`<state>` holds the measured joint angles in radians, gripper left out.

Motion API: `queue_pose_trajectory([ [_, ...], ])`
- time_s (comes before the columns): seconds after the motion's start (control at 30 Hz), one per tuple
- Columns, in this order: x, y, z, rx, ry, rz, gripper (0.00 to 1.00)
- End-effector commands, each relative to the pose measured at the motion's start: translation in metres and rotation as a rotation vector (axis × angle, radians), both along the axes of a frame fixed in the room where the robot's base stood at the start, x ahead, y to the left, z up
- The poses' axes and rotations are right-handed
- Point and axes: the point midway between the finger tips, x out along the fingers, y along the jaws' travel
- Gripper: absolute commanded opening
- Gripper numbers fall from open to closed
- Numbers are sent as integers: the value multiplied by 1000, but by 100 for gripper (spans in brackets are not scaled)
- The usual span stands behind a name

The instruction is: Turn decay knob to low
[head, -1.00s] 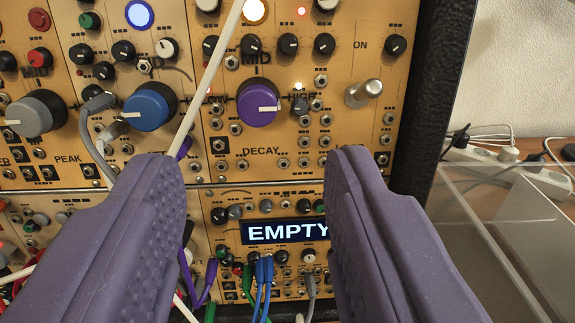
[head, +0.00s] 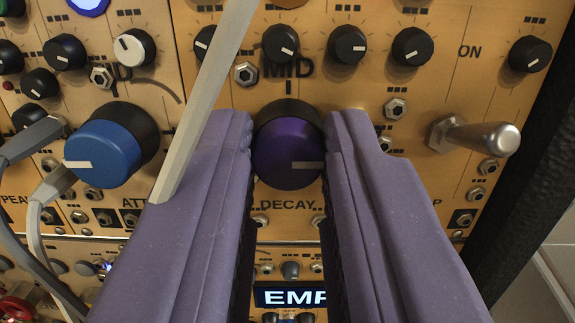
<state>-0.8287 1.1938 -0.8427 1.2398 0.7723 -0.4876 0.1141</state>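The decay knob (head: 288,158) is purple with a black base, above the word DECAY on the gold panel. Its white pointer line points right, about level. The MID mark is straight above it. The LOW and HIGH labels are hidden behind my fingers. My gripper (head: 288,150) has one purple padded finger on each side of the knob, their tips against its left and right sides with no gap that I can see. It is shut on the knob.
A pale cable (head: 207,95) slants down across the panel to the left finger. A blue knob (head: 103,153) stands to the left, with grey cables (head: 28,140) beside it. A metal toggle switch (head: 480,138) sticks out on the right. Small black knobs line the top.

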Motion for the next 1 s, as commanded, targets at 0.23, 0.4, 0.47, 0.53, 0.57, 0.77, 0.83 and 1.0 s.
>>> queue_pose_trajectory([
  [0.23,0,0,0,-20,1,2,0],
  [0.4,0,0,0,-87,3,9,0],
  [0.47,0,0,0,-123,4,13,0],
  [0.53,0,0,0,-174,5,19,0],
  [0.57,0,0,0,-197,6,21,0],
  [0.77,0,0,0,-379,11,40,0],
  [0.83,0,0,0,-447,13,48,0],
  [1.0,0,0,0,-609,19,65,0],
])
